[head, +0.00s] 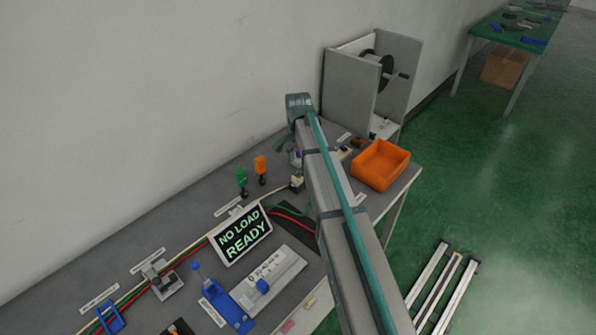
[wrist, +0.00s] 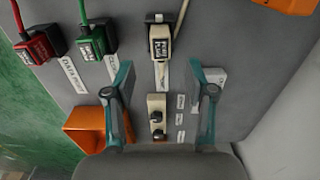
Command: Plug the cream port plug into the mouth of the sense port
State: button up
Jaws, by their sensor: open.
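The cream port plug (wrist: 160,44) shows at the top middle of the wrist view, with a dark label on its face and a cream cable leading up. My gripper (wrist: 163,82) is open, its fingers spread to either side below the plug in the picture, with nothing held. A cream block (wrist: 157,104) with two dark round parts shows between the fingers on the bench below. I cannot tell for sure which fixture is the sense port, and its mouth is not clearly visible. In the head view my arm hides much of this area.
A green plug (wrist: 92,41) and a red plug (wrist: 40,46) stand left of the cream one. An orange bin (head: 381,165) sits at the bench's right end, near a grey reel housing (head: 349,82). A sign (head: 242,235) and a blue-grey lever fixture (head: 268,281) occupy the front bench.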

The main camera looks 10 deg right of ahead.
aim_at(298, 174)
jog(key=shift+r, duration=1.9)
